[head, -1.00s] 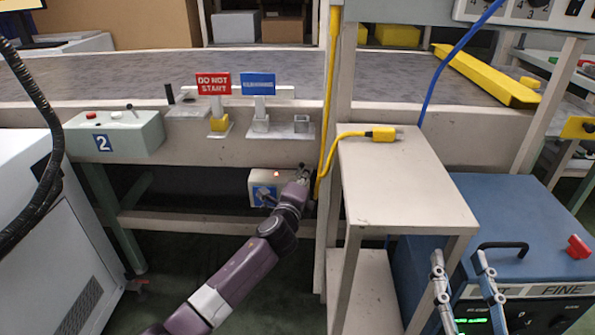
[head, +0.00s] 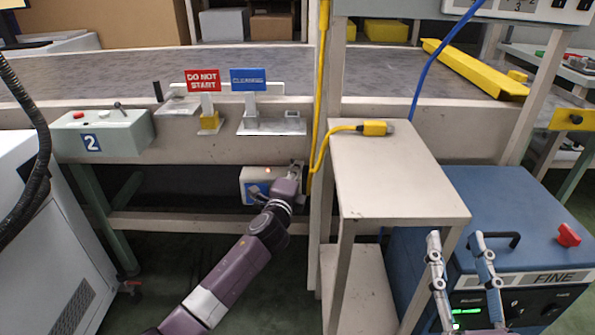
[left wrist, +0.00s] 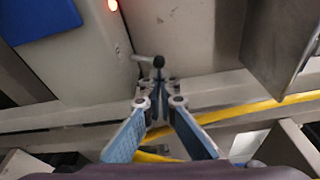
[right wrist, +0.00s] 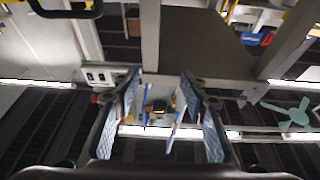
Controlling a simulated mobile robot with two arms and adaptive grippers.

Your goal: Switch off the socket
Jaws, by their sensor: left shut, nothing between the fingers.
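The socket is a whitish box (head: 247,180) with a blue label and a lit red-orange lamp, mounted under the conveyor's side. In the left wrist view the socket box (left wrist: 90,65) fills the left, with its lamp (left wrist: 112,5) glowing at the top. A short lever (left wrist: 145,58) with a black knob sticks out from its right side. My left gripper (left wrist: 158,82) is shut and empty, its fingertips right at the knob; contact cannot be told. In the head view my left gripper (head: 293,178) partly hides the socket's right side. My right gripper (head: 454,238) is open and empty.
A grey side table (head: 400,175) with a yellow plug (head: 373,128) stands right of the socket. A yellow cable (head: 320,90) runs down the post beside my left gripper. A blue machine (head: 510,205) is at the right. Signs (head: 202,80) and control box 2 (head: 105,133) are above left.

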